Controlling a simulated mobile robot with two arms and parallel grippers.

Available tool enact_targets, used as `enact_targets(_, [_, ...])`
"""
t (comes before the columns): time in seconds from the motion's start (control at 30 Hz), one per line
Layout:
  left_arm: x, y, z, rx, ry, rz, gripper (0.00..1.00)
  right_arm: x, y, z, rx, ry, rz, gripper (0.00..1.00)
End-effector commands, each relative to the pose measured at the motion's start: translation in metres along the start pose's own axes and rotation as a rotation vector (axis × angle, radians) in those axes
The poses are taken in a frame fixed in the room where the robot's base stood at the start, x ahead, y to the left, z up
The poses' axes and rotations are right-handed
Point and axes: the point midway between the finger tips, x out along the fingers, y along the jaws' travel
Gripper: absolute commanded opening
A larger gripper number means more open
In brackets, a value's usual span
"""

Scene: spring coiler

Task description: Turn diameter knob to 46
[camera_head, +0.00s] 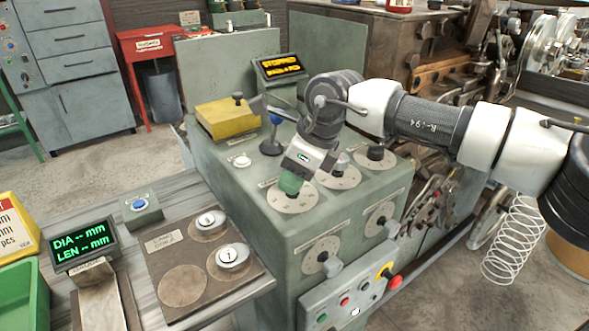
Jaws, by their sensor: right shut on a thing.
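My right gripper (297,170) reaches down from the upper right onto the top of the green machine (225,185). It is shut on a green knob (290,184) that stands on a round pale dial plate (291,203). The gripper hides most of this knob, and its label and pointer setting are too small to read. Beside it stand a grey knob (341,164) and a black knob (375,153) on similar dials. A green readout (82,245) at the left shows DIA -- mm and LEN -- mm. My left gripper is not in view.
An amber display (279,67) appears to read STOPPED. More knobs (330,264) and a red button (395,282) are on the front. A coiled spring (513,240) hangs at the right.

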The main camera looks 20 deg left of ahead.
Motion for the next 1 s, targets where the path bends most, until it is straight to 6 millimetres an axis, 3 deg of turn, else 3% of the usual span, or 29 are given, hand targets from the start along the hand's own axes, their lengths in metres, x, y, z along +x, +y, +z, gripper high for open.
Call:
enact_targets(0.6, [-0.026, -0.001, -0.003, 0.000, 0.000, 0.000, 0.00, -0.001, -0.002, 0.002, -0.532, -0.001, 0.223, 0.16])
enact_targets(1.0, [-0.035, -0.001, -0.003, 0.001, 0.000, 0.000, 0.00, 0.000, -0.002, 0.002, -0.775, 0.001, 0.321, 0.16])
